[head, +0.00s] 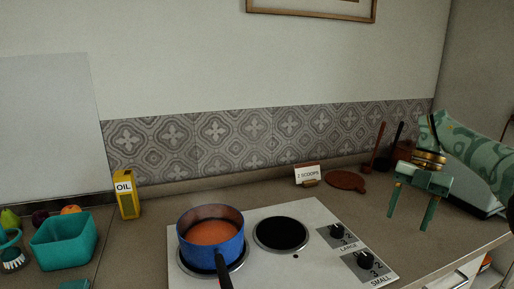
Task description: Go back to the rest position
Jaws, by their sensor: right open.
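My right gripper (408,222) hangs at the right of the head view, above the counter to the right of the stove. Its two green fingers point down and stand apart, with nothing between them. My left gripper does not clearly show. A blue pot (226,254) with orange-red contents stands on the left burner of the white stove (290,263), its dark handle toward me. The right burner (282,234) is bare.
A teal bin (63,243), fruit (10,219) and a yellow oil box (128,198) stand at left. A "2 SCOOPS" card (307,174) and a brown round board (346,181) lie behind the stove. A green patterned object (475,160) is at far right. Knobs (366,260) face right.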

